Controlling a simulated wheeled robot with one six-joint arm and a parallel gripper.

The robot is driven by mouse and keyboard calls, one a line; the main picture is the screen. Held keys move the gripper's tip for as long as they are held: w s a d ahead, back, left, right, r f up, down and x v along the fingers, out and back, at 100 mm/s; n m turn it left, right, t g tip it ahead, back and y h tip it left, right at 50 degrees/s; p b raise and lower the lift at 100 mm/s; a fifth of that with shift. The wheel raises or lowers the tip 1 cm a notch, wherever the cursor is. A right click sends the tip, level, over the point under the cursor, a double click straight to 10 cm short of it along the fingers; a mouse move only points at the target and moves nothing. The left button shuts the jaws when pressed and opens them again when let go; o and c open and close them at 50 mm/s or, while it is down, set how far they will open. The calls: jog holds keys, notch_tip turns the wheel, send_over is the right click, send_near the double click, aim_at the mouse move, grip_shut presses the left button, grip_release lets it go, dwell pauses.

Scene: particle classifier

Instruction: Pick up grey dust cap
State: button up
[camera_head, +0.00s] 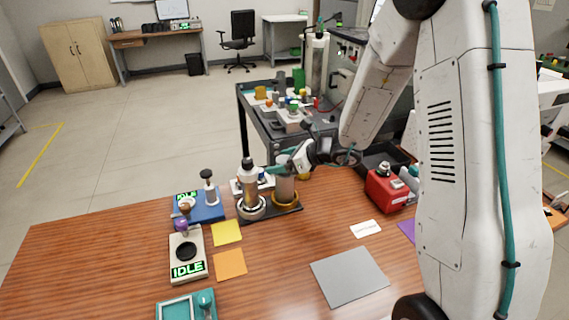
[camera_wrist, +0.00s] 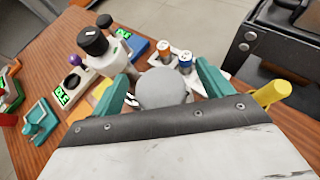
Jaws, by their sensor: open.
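The grey dust cap (camera_wrist: 163,88) is a round, flat-topped grey disc in the wrist view. It lies between the two teal fingers of my gripper (camera_wrist: 162,74), with a gap showing toward each finger. My gripper is open and holds nothing.
A bottle-like column with a black top (camera_head: 249,180) stands close left of the cylinder; it also shows in the wrist view (camera_wrist: 100,50). A blue device (camera_head: 200,208) and an IDLE device (camera_head: 187,255) are farther left. A red box (camera_head: 386,190) is right.

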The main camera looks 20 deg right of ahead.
jog(key=shift+w+a+f, duration=0.25)
jog(key=shift+w+a, duration=0.05)
jog(key=shift+w, duration=0.05)
jog(key=c, duration=1.1)
jog(key=shift+o, duration=0.2)
jog(key=shift+r, duration=0.15)
